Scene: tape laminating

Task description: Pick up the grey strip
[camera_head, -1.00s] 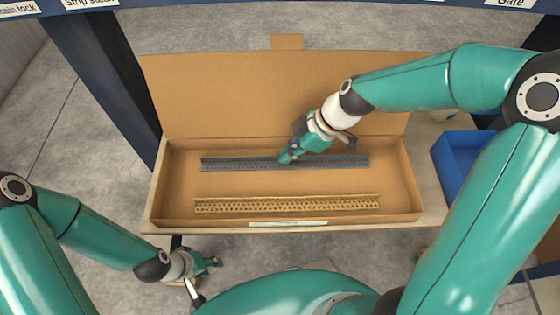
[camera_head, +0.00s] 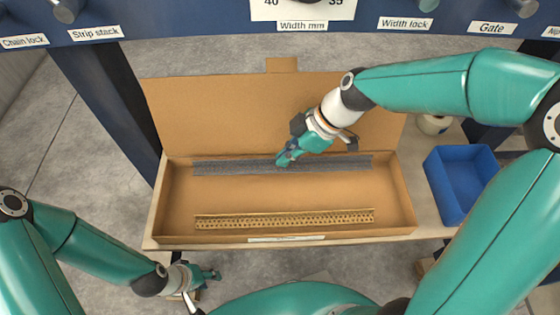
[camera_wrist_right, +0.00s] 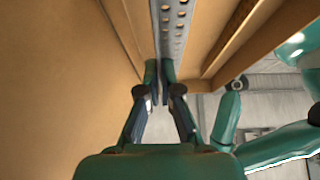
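The grey strip (camera_head: 235,166) is a long, perforated metal piece near the back wall of an open cardboard box. My right gripper (camera_head: 284,161) is shut on it near its middle. The strip looks slightly raised off the box floor and roughly level. In the right wrist view, the two fingertips (camera_wrist_right: 159,76) pinch the grey strip (camera_wrist_right: 172,35), which runs away between them. The fingers hide a short part of the strip. My left gripper (camera_head: 213,275) is outside the box at lower left, away from the strip; its opening is too small to judge.
The cardboard box (camera_head: 290,239) lies on a table with its lid (camera_head: 220,110) raised behind. A gold perforated strip (camera_head: 285,219) lies in its front part. A blue bin (camera_head: 465,185) stands to the right. A labelled blue machine panel (camera_head: 210,25) crosses the top.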

